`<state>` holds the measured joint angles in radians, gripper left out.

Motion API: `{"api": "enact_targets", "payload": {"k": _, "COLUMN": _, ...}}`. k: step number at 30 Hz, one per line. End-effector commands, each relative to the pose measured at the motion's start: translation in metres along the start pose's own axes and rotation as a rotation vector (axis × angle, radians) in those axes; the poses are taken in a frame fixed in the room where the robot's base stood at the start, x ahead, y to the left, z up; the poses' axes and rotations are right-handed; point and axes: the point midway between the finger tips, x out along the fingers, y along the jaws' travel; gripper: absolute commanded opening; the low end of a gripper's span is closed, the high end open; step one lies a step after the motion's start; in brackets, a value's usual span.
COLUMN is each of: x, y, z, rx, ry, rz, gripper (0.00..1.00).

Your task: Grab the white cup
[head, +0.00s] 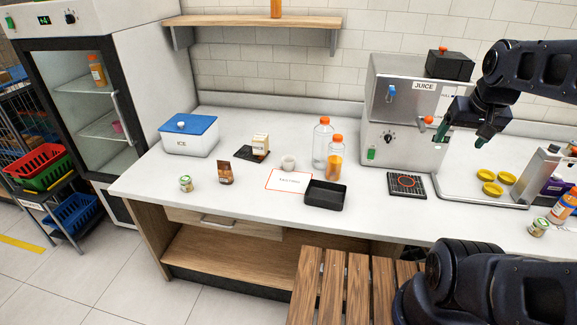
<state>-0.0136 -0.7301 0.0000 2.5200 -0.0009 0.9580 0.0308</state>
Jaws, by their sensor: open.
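The white cup (288,163) stands on the white counter (240,206), near the counter's middle. It is small and sits just behind the white paper mat with a red border (281,181), left of two bottles with orange caps. My gripper (466,138) is at the right, in front of the juice machine's right side. Its two green-tipped fingers are apart with nothing seen between them. It is well to the right of the cup and apart from it.
Near the cup are a clear bottle (322,143), an orange juice bottle (334,160), a black tray (325,195), a small carton (260,146) and a brown bag (225,173). The steel juice machine (402,110) stands right of them. A blue-lidded ice box (189,136) is at left.

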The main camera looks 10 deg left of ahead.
Motion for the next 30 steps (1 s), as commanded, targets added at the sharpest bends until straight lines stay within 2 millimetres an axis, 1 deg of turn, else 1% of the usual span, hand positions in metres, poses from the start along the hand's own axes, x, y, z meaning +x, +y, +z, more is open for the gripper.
{"api": "enact_targets", "payload": {"k": 8, "x": 0.01, "y": -0.024, "z": -0.061, "rx": 0.117, "ry": -0.061, "rz": -0.022, "gripper": 0.8}}
{"api": "enact_targets", "payload": {"k": 12, "x": 0.021, "y": -0.042, "z": -0.093, "rx": 0.184, "ry": -0.093, "rz": -0.023, "gripper": 0.8}}
{"api": "enact_targets", "payload": {"k": 17, "x": 0.037, "y": -0.066, "z": -0.129, "rx": 0.262, "ry": -0.129, "rz": -0.016, "gripper": 0.8}}
{"api": "enact_targets", "payload": {"k": 21, "x": 0.055, "y": -0.092, "z": -0.157, "rx": 0.327, "ry": -0.157, "rz": -0.002, "gripper": 0.8}}
{"api": "enact_targets", "payload": {"k": 26, "x": 0.08, "y": -0.125, "z": -0.186, "rx": 0.401, "ry": -0.184, "rz": 0.021, "gripper": 0.8}}
{"api": "enact_targets", "payload": {"k": 30, "x": 0.104, "y": -0.159, "z": -0.208, "rx": 0.463, "ry": -0.204, "rz": 0.046, "gripper": 0.8}}
